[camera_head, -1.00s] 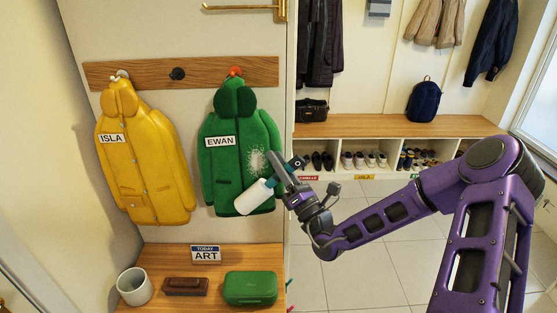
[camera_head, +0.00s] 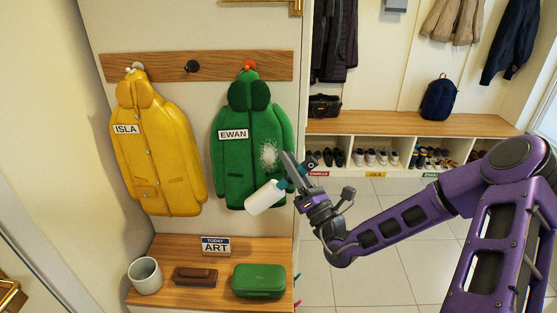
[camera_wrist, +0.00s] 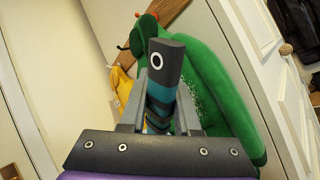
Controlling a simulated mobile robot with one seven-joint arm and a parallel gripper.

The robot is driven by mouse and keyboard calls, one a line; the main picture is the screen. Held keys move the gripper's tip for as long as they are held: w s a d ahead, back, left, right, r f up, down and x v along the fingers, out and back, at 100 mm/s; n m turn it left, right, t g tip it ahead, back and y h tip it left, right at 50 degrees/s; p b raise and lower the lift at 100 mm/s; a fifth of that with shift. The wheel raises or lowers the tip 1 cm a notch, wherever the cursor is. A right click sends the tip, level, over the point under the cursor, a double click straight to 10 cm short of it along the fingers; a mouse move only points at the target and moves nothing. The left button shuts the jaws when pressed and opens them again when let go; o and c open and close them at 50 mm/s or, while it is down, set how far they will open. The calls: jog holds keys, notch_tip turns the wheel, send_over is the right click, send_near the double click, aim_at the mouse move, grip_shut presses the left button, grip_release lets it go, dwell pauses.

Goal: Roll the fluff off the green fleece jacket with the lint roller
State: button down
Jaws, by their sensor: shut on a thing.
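The green fleece jacket (camera_head: 238,150), labelled EWAN, hangs from a red peg on the wooden rail. A patch of white fluff (camera_head: 268,154) shows on its right side at chest height. My gripper (camera_head: 289,178) is shut on the handle of the lint roller (camera_head: 265,198), whose white cylinder lies in front of the jacket's lower right part, below the fluff. I cannot tell whether the roller touches the cloth. In the wrist view the dark and teal handle (camera_wrist: 162,85) stands between my fingers, with the green jacket (camera_wrist: 205,70) behind it; the white cylinder is hidden there.
A yellow jacket (camera_head: 155,150) labelled ISLA hangs to the left. Below, a wooden shelf (camera_head: 190,246) holds a white cup (camera_head: 145,275), a brown brush-like block (camera_head: 195,277), a green box (camera_head: 259,281) and an ART sign (camera_head: 216,246). Open tiled floor lies to the right.

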jog(key=shift+w+d+n+g+y, duration=0.2)
jog(key=shift+w+n+g+y, duration=0.15)
jog(key=shift+w, duration=0.8)
jog(key=shift+w+d+n+g+y, duration=0.1)
jog(key=shift+w+d+g+y, duration=0.25)
jog(key=shift+w, duration=0.85)
jog(key=shift+w+d+n+g+y, duration=0.1)
jog(key=shift+w+n+g+y, duration=0.3)
jog(key=shift+w, duration=0.75)
jog(key=shift+r, duration=0.1)
jog(key=shift+w, duration=0.55)
